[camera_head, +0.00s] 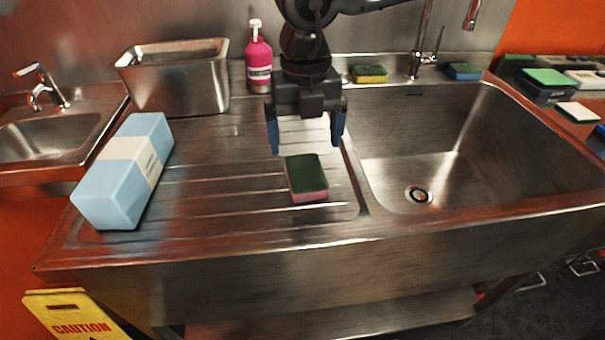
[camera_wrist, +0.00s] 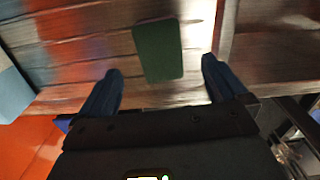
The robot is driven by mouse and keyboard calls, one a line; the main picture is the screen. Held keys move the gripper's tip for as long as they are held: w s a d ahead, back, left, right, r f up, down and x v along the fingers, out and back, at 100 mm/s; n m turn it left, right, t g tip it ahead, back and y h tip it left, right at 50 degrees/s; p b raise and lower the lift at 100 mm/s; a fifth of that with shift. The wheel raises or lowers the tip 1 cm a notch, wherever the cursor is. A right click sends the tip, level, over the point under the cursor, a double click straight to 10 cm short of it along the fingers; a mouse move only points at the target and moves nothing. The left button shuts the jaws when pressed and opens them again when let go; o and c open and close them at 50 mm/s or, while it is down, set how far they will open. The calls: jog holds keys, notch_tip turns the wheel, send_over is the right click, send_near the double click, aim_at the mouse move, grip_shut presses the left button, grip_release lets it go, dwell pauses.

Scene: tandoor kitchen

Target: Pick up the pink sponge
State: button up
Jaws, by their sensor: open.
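The pink sponge (camera_head: 306,178) lies flat on the ridged steel drainboard, left of the sink basin. Its top is dark green and its pink side shows along the front edge. My gripper (camera_head: 306,140) is open and empty, with blue fingers pointing down above and slightly behind the sponge in the head view. In the wrist view the sponge's green top (camera_wrist: 159,51) lies ahead of the gap between my open fingers (camera_wrist: 157,85). The fingers do not touch it.
A pale blue block (camera_head: 125,172) lies left on the drainboard (camera_head: 230,215). A steel container (camera_head: 178,82) and a pink bottle (camera_head: 258,62) stand behind. The sink basin (camera_head: 440,140) is to the right. More sponges (camera_head: 369,74) lie along the back ledge.

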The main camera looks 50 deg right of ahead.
aim_at(306, 171)
jog(key=f, duration=0.2)
jog(key=f+p, duration=0.1)
jog(key=f, duration=0.4)
jog(key=shift+s+a+f, duration=0.1)
jog(key=shift+s+a, duration=0.1)
jog(key=shift+s, duration=0.05)
jog(key=shift+c, duration=0.4)
jog(key=c, duration=1)
jog(key=shift+r, duration=0.65)
notch_tip(306, 171, up, 3)
jog(key=shift+f+b, duration=0.15)
jog(key=shift+b, duration=0.15)
jog(key=s+d+r, duration=0.2)
jog(key=s, duration=0.1)
jog(key=s+d+r+b, duration=0.1)
jog(key=s+d+r, duration=0.1)
jog(key=s+d, duration=0.1)
jog(key=s+d+r, duration=0.2)
jog(key=s+r, duration=0.1)
jog(key=shift+d+b, duration=0.15)
jog(key=shift+b, duration=0.2)
jog(key=shift+c, duration=0.5)
